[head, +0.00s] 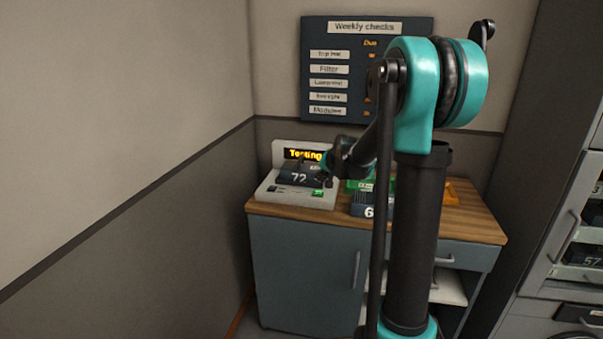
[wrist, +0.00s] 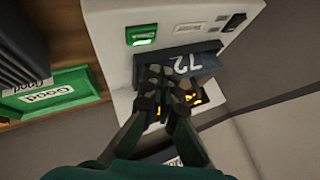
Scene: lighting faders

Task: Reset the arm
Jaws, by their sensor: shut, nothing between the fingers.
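My arm reaches over the cabinet, and my gripper (head: 325,178) is beside the grey-white tester (head: 285,198). The tester's screen (head: 303,154) reads "Testing" in amber. A dark module numbered 72 (head: 298,177) sits in the tester. In the wrist view my gripper (wrist: 170,78) is shut and empty, with its fingertips close to the edge of the 72 module (wrist: 205,66). I cannot tell whether they touch it. The fingers cover part of the screen. A green lit "Check" button (wrist: 142,40) is on the tester.
A green "Good" tray (wrist: 92,86) lies beside the tester. Another dark module (head: 362,210), partly hidden by my arm, and an orange tray (head: 452,190) are on the wooden top (head: 478,222). A "Weekly checks" board (head: 317,40) hangs behind. A rack (head: 570,225) stands at right.

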